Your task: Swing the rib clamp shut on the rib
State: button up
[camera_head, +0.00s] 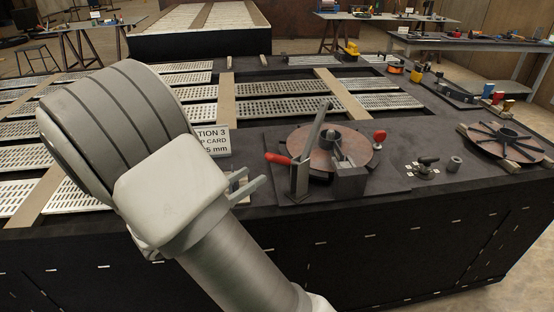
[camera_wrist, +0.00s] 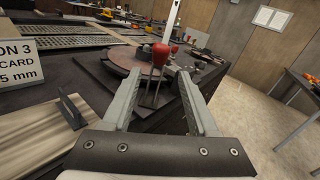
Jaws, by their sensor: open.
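The rib clamp (camera_head: 299,181) stands at the front of the bench fixture. Its grey bar (camera_head: 317,130) points up, tilted slightly right, and its red handle (camera_head: 277,158) sticks out left. In the wrist view the red handle (camera_wrist: 160,55) shows end-on between and beyond my fingertips. Behind the clamp is a brown reel disc (camera_head: 361,153) with a dark central hub. I cannot make out the rib clearly; a grey block (camera_head: 349,182) hides part of the disc. My gripper (camera_head: 257,181) is open and empty, left of the clamp, apart from the handle.
A station card (camera_head: 213,141) stands left of the fixture. A red knob (camera_head: 380,136), a small dark tool (camera_head: 427,165) and a spoked reel (camera_head: 500,141) lie to the right. Slatted panels cover the bench's left and back.

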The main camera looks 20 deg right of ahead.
aim_at(277, 160)
jog(key=x, duration=1)
grip_shut()
dwell(1.2)
